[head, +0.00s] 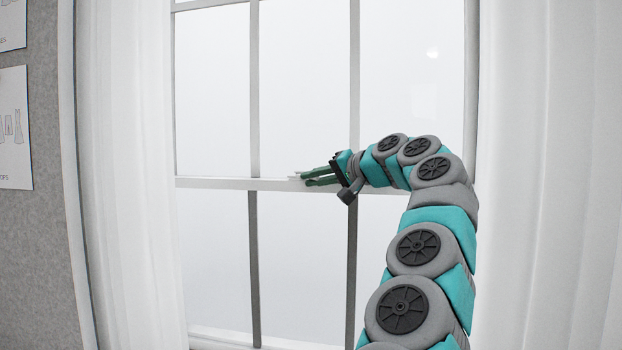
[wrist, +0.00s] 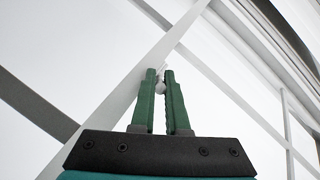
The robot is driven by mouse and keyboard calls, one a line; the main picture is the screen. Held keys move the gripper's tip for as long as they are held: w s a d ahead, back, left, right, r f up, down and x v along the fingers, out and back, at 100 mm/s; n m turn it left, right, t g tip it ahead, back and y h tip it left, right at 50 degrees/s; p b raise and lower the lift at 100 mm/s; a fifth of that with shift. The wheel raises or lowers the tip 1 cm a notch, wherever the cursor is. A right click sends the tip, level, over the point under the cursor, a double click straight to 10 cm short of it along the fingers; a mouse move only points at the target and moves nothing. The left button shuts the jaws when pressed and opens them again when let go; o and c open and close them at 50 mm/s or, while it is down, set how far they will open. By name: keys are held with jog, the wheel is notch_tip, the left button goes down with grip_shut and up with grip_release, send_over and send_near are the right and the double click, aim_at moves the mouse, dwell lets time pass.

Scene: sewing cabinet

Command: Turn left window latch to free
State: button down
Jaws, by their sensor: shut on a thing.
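The window (head: 305,90) has white frames, with a horizontal meeting rail (head: 225,183) across its middle. My gripper (head: 304,177) reaches from the right to this rail, its green fingers pointing left. In the wrist view, the two green fingers (wrist: 163,84) are close together on a small pale latch (wrist: 161,87) at the rail. Most of the latch is hidden between the fingers. I cannot tell from these views which way its lever is turned.
White curtains hang at the left (head: 130,180) and right (head: 550,180) of the window. A grey board (head: 40,250) with paper sheets (head: 14,128) is at the far left. The space in front of the left panes is clear.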

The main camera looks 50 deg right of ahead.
jog(key=c, duration=0.9)
grip_release()
jog(key=shift+s, duration=0.15)
jog(key=v, duration=0.7)
jog(key=shift+s+r+b, duration=0.15)
jog(key=shift+s+b, duration=0.2)
